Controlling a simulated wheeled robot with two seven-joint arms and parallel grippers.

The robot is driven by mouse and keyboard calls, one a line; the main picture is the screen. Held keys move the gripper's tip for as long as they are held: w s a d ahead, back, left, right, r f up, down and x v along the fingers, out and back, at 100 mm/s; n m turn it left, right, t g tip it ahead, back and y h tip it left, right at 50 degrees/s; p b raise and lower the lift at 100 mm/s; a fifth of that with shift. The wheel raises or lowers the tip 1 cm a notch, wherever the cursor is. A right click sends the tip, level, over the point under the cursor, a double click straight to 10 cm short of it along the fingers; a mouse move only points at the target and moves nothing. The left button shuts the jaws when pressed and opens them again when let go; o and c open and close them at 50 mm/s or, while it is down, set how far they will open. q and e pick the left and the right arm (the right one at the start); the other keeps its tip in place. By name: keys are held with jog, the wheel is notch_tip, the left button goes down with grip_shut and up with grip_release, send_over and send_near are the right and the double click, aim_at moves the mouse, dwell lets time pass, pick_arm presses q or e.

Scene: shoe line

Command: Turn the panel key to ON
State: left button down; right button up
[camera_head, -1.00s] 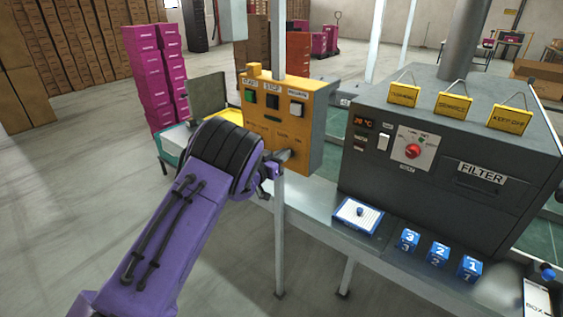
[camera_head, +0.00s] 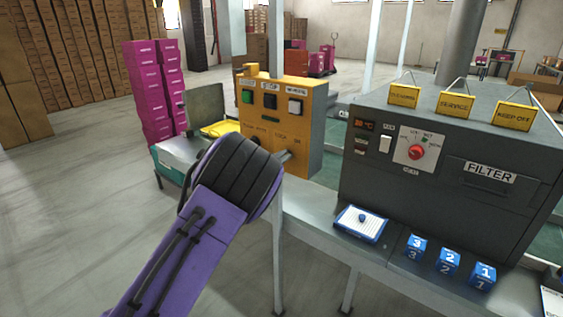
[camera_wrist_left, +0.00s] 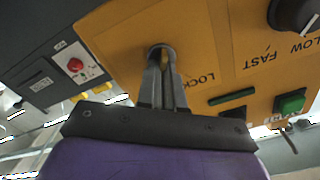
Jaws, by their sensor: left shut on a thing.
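The yellow control panel (camera_head: 300,123) stands at the left end of the metal bench. In the left wrist view the panel (camera_wrist_left: 215,55) appears upside down, with a LOCK label beside a round key switch (camera_wrist_left: 161,48). My left gripper (camera_wrist_left: 163,72) is shut at this switch, its grey fingers on the key, of which only a small brassy part shows between them. The key's exact angle is hidden. In the head view my purple arm covers most of the left gripper (camera_head: 283,156); only its tip shows by the panel's lower edge. My right gripper is not in view.
A black knob (camera_wrist_left: 294,14) and a green button (camera_wrist_left: 289,102) are close to the left gripper. The dark filter machine (camera_head: 440,190) stands to the right of the panel. Blue numbered blocks (camera_head: 448,260) and a white-and-blue tray (camera_head: 361,224) sit on the bench.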

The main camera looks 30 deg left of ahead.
pick_arm(q)
jog(key=shift+r, duration=0.25)
jog(key=c, duration=1.4)
grip_release()
jog(key=shift+o, duration=0.6)
jog(key=shift+w+d+f, duration=0.15)
jog(key=shift+f, duration=0.05)
jog(key=s+b, duration=0.3)
jog(key=s, duration=0.7)
jog(key=shift+s+a, duration=0.25)
jog(key=shift+a, duration=0.15)
